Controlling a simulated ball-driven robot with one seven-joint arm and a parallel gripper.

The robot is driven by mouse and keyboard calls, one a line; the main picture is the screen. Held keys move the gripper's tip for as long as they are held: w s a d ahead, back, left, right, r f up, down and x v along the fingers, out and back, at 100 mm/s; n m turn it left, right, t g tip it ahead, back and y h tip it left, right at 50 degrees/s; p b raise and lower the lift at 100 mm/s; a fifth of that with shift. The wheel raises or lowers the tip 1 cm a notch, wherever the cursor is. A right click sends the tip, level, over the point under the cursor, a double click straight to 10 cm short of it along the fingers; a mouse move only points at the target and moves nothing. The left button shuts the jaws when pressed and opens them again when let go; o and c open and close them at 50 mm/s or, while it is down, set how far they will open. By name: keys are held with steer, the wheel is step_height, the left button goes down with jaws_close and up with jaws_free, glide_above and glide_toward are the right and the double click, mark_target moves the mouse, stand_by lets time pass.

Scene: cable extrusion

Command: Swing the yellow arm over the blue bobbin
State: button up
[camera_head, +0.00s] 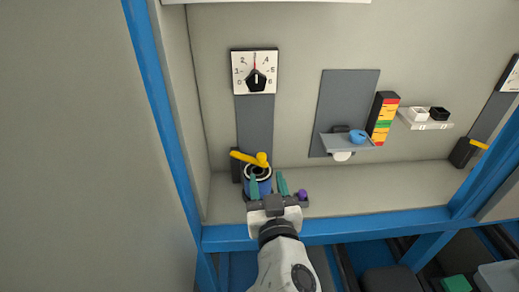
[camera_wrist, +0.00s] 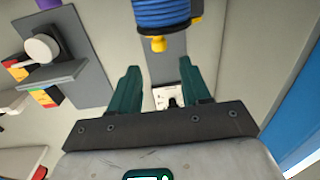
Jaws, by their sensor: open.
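The blue bobbin (camera_head: 264,188) stands upright on the shelf, with a pale ring and dark hole on top. My left finger hides part of it. The yellow arm (camera_head: 245,157) lies roughly sideways at the bobbin's far edge, its knob at the right end; I cannot tell how far it overlaps the top. In the wrist view the blue-wound bobbin (camera_wrist: 165,12) is at the top edge, and a yellow knob (camera_wrist: 158,44) shows just below it. My gripper (camera_head: 268,180) is open and empty in front of the bobbin; its green fingers also show in the wrist view (camera_wrist: 163,78).
A dial panel (camera_head: 242,60) is on the wall above the yellow arm. A purple knob (camera_head: 303,195) is right of my gripper. A small shelf (camera_head: 335,140) with a blue ring (camera_head: 357,136) juts out at right. A blue frame beam (camera_head: 340,229) edges the shelf's front.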

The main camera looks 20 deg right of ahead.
mark_target(262, 159)
steer(key=p+x, duration=0.1)
steer(key=x, duration=0.8)
steer(key=shift+w+d, duration=0.1)
steer(key=shift+w, duration=0.1)
steer(key=shift+c, duration=0.5)
jaws_close()
